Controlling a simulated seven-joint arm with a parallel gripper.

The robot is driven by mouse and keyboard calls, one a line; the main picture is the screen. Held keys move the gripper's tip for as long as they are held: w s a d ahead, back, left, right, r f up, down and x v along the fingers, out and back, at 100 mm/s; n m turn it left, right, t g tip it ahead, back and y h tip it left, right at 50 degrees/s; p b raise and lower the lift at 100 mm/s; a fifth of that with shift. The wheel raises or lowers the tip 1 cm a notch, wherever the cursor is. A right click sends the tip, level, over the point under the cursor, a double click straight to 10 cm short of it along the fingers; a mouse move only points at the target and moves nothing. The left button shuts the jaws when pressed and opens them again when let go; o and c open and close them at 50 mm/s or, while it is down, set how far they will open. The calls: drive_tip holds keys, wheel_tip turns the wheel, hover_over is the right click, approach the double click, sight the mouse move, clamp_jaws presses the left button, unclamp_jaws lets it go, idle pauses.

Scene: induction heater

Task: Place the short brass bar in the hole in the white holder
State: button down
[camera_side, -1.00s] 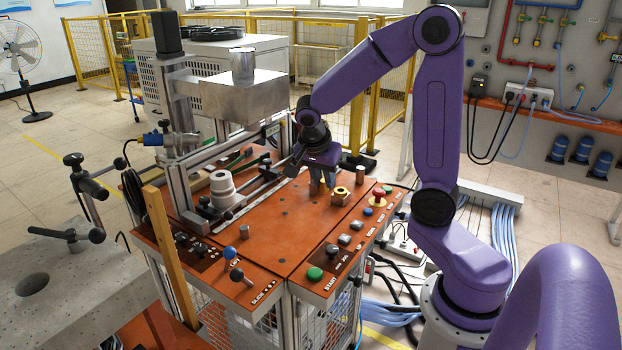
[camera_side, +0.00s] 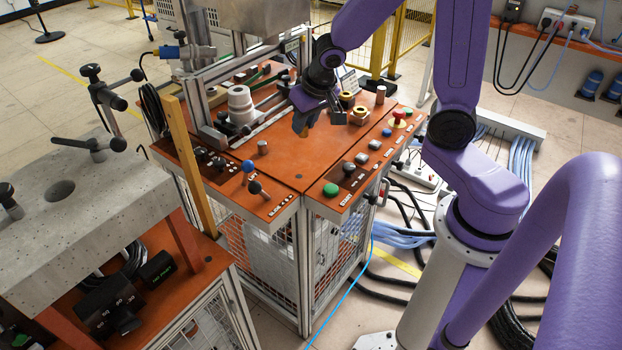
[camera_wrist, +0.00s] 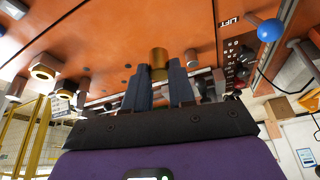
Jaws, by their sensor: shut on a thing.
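The short brass bar (camera_wrist: 158,61) is upright between the fingertips of my gripper (camera_wrist: 160,74) in the wrist view. In the side view my gripper (camera_side: 303,124) is over the orange tabletop, and only a little of the bar shows at its fingertips. The gripper is shut on the bar. The white holder (camera_side: 240,105), a stepped round block, stands on the table to the left of the gripper, clearly apart from it. Its hole is not clear from this angle.
A metal frame (camera_side: 205,135) stands near the holder. A blue-knobbed lever (camera_side: 248,166) and buttons line the front.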

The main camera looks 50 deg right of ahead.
drive_tip(key=shift+w+a+f+n+y, duration=0.15)
drive_tip(key=shift+w+a+n+y, duration=0.15)
drive_tip(key=shift+a+n, duration=0.3)
drive_tip(key=shift+w+a+f+n+y, duration=0.2)
drive_tip(key=shift+a+n+y, duration=0.15)
drive_tip(key=shift+n, duration=0.45)
drive_tip(key=w+d+r+m+h, duration=0.1)
drive_tip(key=w+d+r+m, duration=0.1)
drive_tip(key=w+r, duration=0.45)
drive_tip(key=w+d+r+m, duration=0.1)
drive_tip(key=w+d+r, duration=0.15)
drive_tip(key=r, duration=0.75)
approach(236, 90)
drive_tip(key=shift+x, duration=2.25)
drive_tip(key=shift+a+f, duration=0.1)
drive_tip(key=shift+f, duration=0.5)
